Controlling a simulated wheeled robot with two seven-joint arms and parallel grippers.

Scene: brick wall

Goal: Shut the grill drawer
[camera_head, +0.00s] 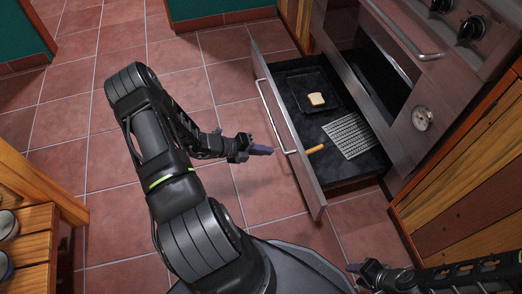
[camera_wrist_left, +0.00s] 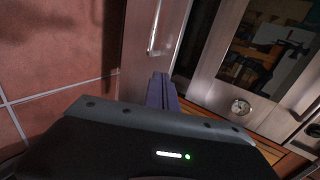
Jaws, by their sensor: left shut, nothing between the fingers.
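The grill drawer (camera_head: 316,197) is pulled out from under the oven, its metal front facing left with a long bar handle (camera_head: 272,118). Inside lie a dark tray (camera_head: 287,88) with a slice of bread (camera_head: 316,100), a wire rack (camera_head: 350,137) and an orange-handled item (camera_head: 315,149). My left gripper (camera_head: 262,150) is shut and empty, just left of the drawer front near the handle. In the left wrist view its fingers (camera_wrist_left: 162,90) point toward the drawer front (camera_wrist_left: 137,50); contact cannot be told. My right gripper (camera_head: 362,270) is at the bottom right, its fingers small and unclear.
The oven (camera_head: 440,75) with knobs and a gauge (camera_head: 422,118) stands behind the drawer. Wooden cabinets (camera_head: 465,180) flank it. A wooden shelf unit (camera_head: 30,240) stands at the left. The tiled floor (camera_head: 90,140) left of the drawer is open.

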